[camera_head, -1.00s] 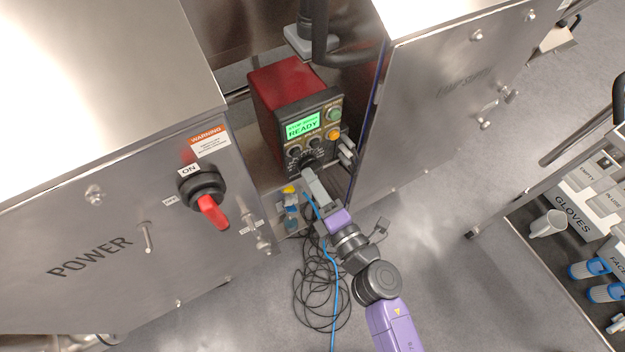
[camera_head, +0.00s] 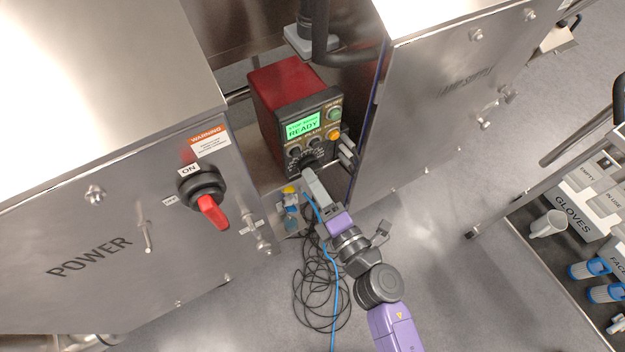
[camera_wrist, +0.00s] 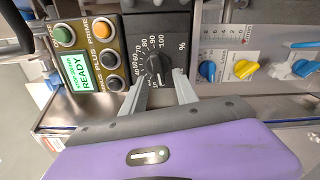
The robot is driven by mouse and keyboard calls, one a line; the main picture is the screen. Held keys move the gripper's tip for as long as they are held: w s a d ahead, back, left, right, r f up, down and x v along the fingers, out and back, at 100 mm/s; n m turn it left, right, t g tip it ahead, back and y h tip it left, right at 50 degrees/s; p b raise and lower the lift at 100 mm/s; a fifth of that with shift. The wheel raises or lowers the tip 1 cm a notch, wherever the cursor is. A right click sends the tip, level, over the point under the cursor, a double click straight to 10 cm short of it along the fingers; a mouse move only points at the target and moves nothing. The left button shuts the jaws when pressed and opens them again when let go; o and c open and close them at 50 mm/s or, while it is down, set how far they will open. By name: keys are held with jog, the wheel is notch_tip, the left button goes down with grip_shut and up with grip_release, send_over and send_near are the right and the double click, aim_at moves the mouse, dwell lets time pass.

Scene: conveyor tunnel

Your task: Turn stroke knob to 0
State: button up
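The stroke knob is the black dial knob (camera_wrist: 158,66) on the black panel with a white percent scale, running up to 100, in the wrist view. Its name label is not readable. In the head view the knob sits low on the front of the red pump unit (camera_head: 285,88), largely hidden by my gripper (camera_head: 309,172). In the wrist view my gripper (camera_wrist: 161,76) has its two grey fingers apart, one on each side of the knob's near part. I cannot tell whether a finger touches it. The display (camera_wrist: 80,73) reads READY.
Two small black knobs (camera_wrist: 112,59) and green and orange buttons sit beside the scale. Blue and yellow valve knobs (camera_wrist: 245,69) are at right. The power cabinet (camera_head: 110,225) and another steel cabinet (camera_head: 440,110) flank the unit. Loose cables (camera_head: 318,290) lie on the floor.

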jog(key=v, duration=0.7)
jog(key=shift+d, duration=0.1)
